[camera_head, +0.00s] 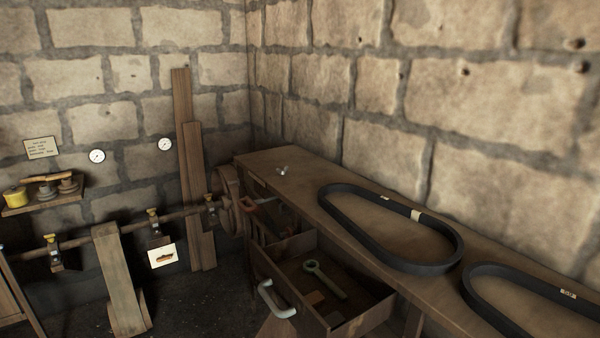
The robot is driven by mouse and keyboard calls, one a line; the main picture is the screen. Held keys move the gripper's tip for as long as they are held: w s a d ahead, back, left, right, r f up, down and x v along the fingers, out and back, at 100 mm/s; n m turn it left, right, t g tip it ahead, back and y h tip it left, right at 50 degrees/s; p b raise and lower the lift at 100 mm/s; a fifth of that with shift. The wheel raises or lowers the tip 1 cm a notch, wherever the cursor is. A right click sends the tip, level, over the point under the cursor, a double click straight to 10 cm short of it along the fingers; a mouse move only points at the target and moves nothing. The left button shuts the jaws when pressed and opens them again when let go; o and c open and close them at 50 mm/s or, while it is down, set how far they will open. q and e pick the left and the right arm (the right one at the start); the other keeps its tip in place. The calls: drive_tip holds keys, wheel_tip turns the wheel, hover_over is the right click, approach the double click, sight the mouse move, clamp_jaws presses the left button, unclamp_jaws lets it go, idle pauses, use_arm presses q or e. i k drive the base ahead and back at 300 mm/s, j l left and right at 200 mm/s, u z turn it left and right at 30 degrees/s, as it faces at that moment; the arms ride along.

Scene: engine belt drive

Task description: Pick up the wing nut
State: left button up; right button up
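A small pale metal piece that looks like the wing nut (283,170) lies on the wooden workbench (375,212), near its far left end. It is too small to make out in detail. Neither of my grippers shows in the head view, so nothing is seen near the nut.
Two black belts (345,237) (478,300) lie on the bench to the right of the nut. An open drawer (355,322) holding a green wrench (325,279) juts out below. A shaft (105,233) and leaning planks (184,120) stand left. The benchtop around the nut is clear.

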sight(280, 171)
drive_tip(key=i+j+z, duration=0.1)
drive_tip(key=z, duration=0.3)
drive_tip(key=i+j+z, duration=0.1)
drive_tip(key=j+z, duration=0.15)
drive_tip(key=z, duration=0.15)
drive_tip(key=i+j+z, duration=0.1)
drive_tip(key=z, duration=0.3)
drive_tip(key=j+z, duration=0.6)
drive_tip(key=j, duration=0.4)
drive_tip(key=j+z, duration=0.15)
drive_tip(key=j, duration=0.45)
drive_tip(key=k+j+z, duration=0.2)
drive_tip(key=j, duration=0.4)
drive_tip(key=j+z, duration=0.15)
drive_tip(key=j, duration=0.4)
